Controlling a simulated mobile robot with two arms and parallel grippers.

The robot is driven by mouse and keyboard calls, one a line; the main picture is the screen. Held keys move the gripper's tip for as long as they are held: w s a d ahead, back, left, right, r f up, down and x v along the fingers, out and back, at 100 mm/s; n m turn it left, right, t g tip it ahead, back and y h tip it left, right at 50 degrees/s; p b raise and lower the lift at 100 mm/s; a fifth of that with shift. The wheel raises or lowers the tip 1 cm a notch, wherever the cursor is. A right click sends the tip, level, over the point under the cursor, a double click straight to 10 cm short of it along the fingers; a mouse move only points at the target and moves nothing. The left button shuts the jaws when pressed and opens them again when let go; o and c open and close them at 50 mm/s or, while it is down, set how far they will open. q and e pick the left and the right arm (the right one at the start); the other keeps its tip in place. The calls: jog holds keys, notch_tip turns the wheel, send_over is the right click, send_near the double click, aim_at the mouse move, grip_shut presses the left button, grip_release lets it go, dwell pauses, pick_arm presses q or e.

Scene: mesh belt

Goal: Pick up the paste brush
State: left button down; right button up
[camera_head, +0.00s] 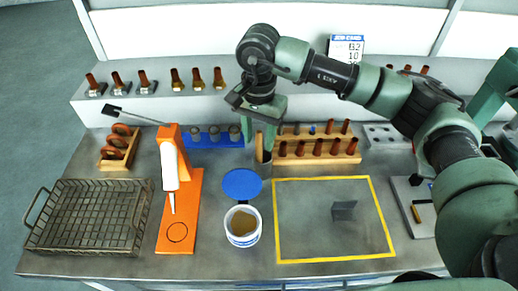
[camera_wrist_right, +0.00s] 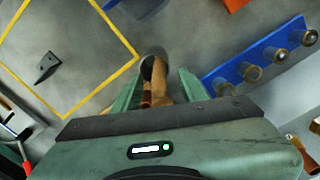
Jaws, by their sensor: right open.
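My right gripper (camera_head: 266,135) is open, pointing down behind the blue lid at the back of the bench. A brown, wooden-looking upright piece (camera_wrist_right: 160,92) with a dark end, apparently the paste brush, stands between its fingers in the right wrist view (camera_wrist_right: 160,86). I cannot tell whether the fingers touch it. My left gripper is out of view.
A wooden rack (camera_head: 325,158) of brown-handled tools stands close on the right, and a blue rack (camera_head: 204,142) on the left. An orange stand (camera_head: 180,210) and wire basket (camera_head: 90,218) are further left. The yellow-outlined area (camera_head: 300,225) holds one small dark piece (camera_head: 343,210).

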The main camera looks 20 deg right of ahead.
aim_at(259, 146)
notch_tip(259, 146, down, 2)
jog(key=shift+s+f+p, duration=0.15)
jog(key=shift+p, duration=0.2)
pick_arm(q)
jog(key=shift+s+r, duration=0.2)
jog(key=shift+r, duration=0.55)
pick_arm(e)
jog(key=shift+f, duration=0.45)
grip_shut()
jog(key=shift+r, duration=0.1)
